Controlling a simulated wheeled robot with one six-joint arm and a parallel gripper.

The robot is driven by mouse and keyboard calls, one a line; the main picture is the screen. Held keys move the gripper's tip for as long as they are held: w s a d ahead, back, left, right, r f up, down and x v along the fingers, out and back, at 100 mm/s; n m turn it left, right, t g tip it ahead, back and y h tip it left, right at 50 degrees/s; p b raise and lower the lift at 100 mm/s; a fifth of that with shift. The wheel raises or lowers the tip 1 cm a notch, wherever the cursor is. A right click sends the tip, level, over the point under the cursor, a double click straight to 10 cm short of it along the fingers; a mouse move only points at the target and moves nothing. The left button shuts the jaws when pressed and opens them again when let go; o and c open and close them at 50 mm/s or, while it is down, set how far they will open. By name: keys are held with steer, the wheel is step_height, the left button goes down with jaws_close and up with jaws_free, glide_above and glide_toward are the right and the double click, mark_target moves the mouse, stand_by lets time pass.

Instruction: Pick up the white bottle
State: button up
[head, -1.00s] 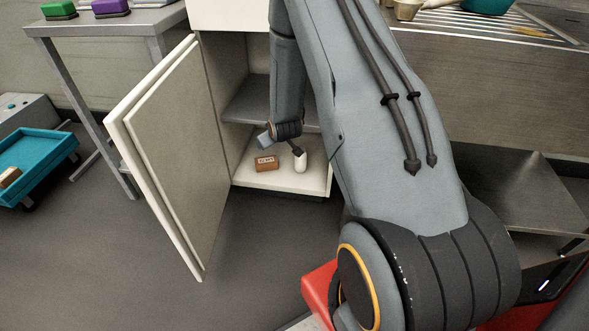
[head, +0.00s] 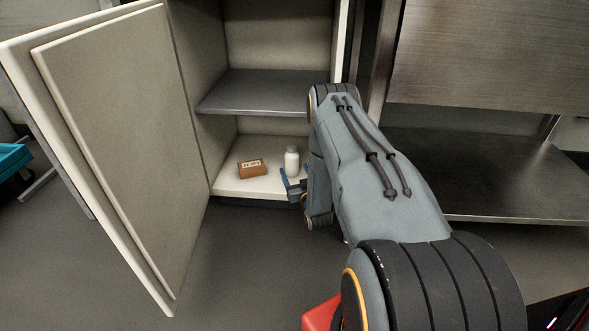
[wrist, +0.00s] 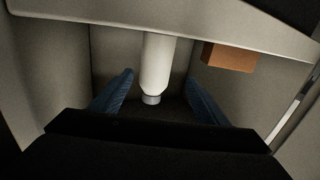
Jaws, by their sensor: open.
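The white bottle (head: 291,161) stands upright on the cabinet's bottom shelf (head: 262,187), near its front right. My gripper (head: 294,173) is open just in front of the bottle, low at the cabinet mouth. In the wrist view the picture is upside down, and the bottle (wrist: 157,62) shows between the two blue fingers of my gripper (wrist: 160,77), its cap pointing down in the picture. I see a gap on both sides of it. I cannot tell whether the fingertips reach past it.
A brown box (head: 252,168) lies left of the bottle on the same shelf. A grey middle shelf (head: 256,94) is above them. The open cabinet door (head: 120,140) stands to the left. A steel counter with a lower shelf (head: 490,175) is at the right.

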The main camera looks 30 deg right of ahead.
mark_target(294, 166)
steer(key=shift+w+d+f+b, duration=0.3)
steer(key=shift+f+b, duration=0.05)
steer(key=w+b, duration=0.1)
steer(key=w, duration=0.1)
steer(key=w+d+b, duration=0.1)
steer(key=w, duration=0.1)
steer(key=w+b, duration=0.1)
steer(key=b, duration=0.1)
steer(key=shift+w+d+f, duration=0.15)
steer(key=shift+w+d, duration=0.2)
steer(key=shift+w, duration=0.05)
steer(key=shift+w+d, duration=0.1)
steer(key=shift+w, duration=0.4)
steer(key=shift+c, duration=0.4)
steer(key=c, duration=1.3)
